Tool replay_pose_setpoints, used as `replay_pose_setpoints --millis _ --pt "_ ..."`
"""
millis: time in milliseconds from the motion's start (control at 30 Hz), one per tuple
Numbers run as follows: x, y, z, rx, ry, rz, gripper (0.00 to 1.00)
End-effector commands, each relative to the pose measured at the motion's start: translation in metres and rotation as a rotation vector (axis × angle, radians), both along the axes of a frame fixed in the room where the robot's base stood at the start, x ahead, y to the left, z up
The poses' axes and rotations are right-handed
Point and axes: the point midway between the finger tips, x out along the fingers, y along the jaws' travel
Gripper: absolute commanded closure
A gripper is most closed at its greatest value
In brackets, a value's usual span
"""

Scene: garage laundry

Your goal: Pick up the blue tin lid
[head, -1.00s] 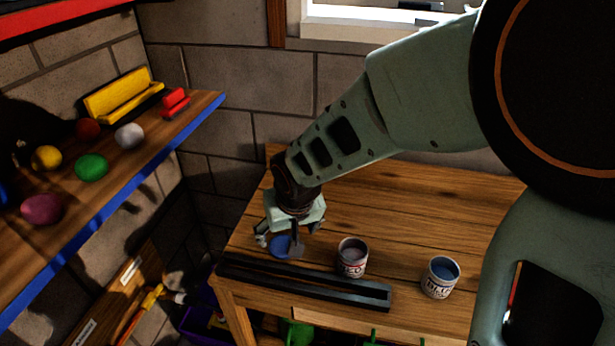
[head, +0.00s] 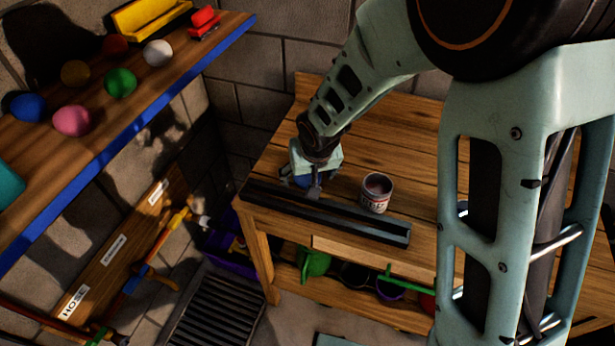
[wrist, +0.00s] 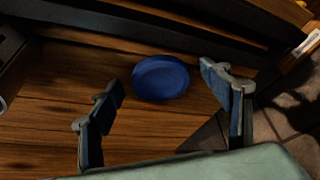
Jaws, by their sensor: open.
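The blue tin lid (wrist: 161,77) is a round, shallow blue disc lying flat on the wooden bench (wrist: 50,125). In the wrist view it lies between and slightly beyond the two fingertips. My gripper (wrist: 165,85) is open and empty, with a finger on either side of the lid. In the head view my gripper (head: 303,186) is low over the bench's left end, and it hides most of the lid, with only a bit of blue (head: 301,181) showing.
A dark metal channel (head: 325,213) lies along the bench's front edge, just in front of my gripper. An open paint tin (head: 376,194) stands to the right. A wooden shelf (head: 150,98) with several coloured balls is at the left. The bench behind the tin is clear.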

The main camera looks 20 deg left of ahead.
Motion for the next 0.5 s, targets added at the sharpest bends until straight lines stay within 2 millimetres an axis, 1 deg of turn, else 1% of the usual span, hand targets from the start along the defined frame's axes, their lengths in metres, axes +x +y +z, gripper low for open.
replay_pose_setpoints --millis 100,300,400,500 --pt "0.0 0.0 0.0004 0.0 0.0 0.0 0.3" --pt "0.0 -0.0001 0.0005 0.0 0.0 0.0 0.52" --pt "-0.0001 -0.0002 0.0006 0.0 0.0 0.0 0.61" --pt "0.0 -0.0001 0.0006 0.0 0.0 0.0 0.61"
